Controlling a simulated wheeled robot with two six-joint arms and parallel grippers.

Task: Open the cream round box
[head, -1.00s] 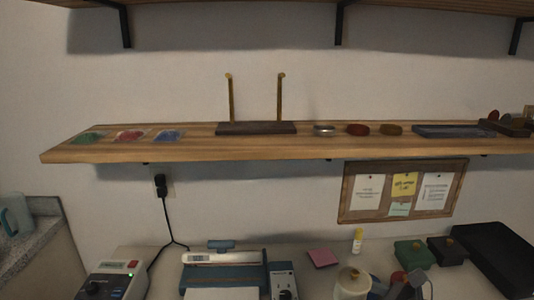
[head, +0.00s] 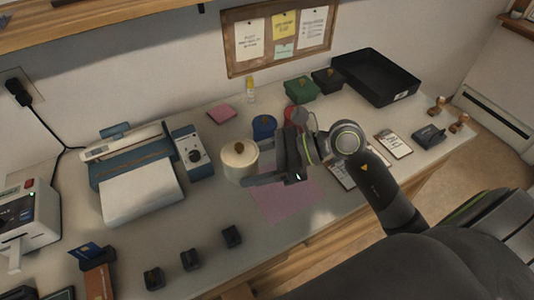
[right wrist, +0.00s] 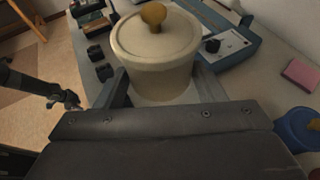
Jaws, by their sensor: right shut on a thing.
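The cream round box (head: 240,165) stands on the worktable with its lid (head: 239,152) on and a golden-brown knob on top. In the right wrist view the box (right wrist: 155,72) is upright between my fingers, its lid (right wrist: 125,38) seated and its knob (right wrist: 153,14) pointing up. My right gripper (head: 257,168) reaches it from the right and is shut on the box's body, below the lid; the fingers (right wrist: 160,82) lie on either side. My left gripper (right wrist: 72,100) shows small at the left of the right wrist view, away from the box; its jaws are too small to read.
A blue round box (head: 264,127), a red item (head: 296,117) and a green box (head: 300,90) stand behind my right gripper. A blue-and-white machine (head: 130,175) is left of the cream box. Small dark blocks (head: 190,260) lie in front. A pink sheet (head: 285,195) lies flat.

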